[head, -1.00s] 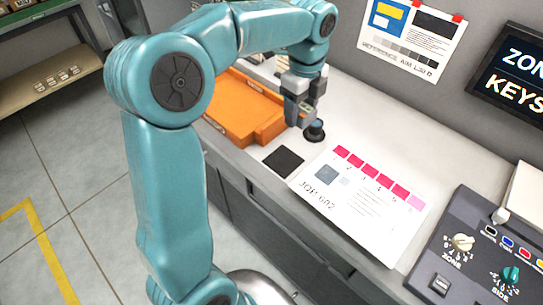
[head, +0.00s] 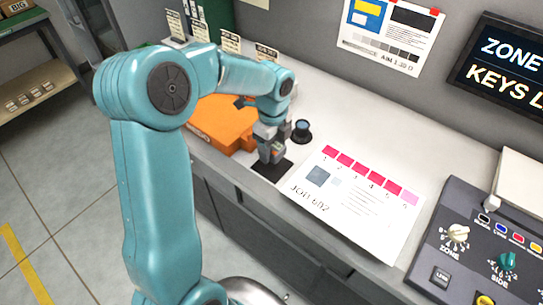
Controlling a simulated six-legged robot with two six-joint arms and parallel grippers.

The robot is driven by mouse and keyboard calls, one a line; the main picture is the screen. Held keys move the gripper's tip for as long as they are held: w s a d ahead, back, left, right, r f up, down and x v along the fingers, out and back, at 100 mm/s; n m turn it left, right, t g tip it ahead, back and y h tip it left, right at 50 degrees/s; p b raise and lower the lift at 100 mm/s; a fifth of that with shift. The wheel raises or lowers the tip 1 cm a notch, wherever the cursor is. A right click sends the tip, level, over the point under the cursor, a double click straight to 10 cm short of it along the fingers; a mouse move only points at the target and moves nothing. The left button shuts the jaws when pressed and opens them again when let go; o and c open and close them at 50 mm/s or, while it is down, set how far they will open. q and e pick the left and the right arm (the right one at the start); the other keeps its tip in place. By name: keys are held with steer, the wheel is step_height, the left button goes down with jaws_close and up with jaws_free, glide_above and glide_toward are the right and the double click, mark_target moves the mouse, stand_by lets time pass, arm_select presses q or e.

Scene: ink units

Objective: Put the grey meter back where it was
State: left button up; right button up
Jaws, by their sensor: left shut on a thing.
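My left gripper (head: 269,143) is shut on the grey meter (head: 272,156), which hangs below the fingers and is partly hidden by them. It is over the black square pad (head: 271,170) on the counter. I cannot tell whether the meter touches the pad. The front of the pad shows bare. My right gripper is out of view.
A small black round thing with a bluish top (head: 302,131) stands just right of the gripper. An orange case (head: 222,124) lies to the left behind my arm. The printed sheet (head: 352,198) lies to the right, and a control panel (head: 480,250) is further right.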

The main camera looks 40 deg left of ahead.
mark_target(272, 166)
arm_select(q)
steer(key=shift+f, duration=2.4)
steer(key=shift+f, duration=0.2)
steer(key=o, duration=1.1)
steer(key=shift+r, duration=0.1)
step_height(272, 166, up, 12)
steer(key=shift+f, duration=0.1)
steer(key=shift+r, duration=0.3)
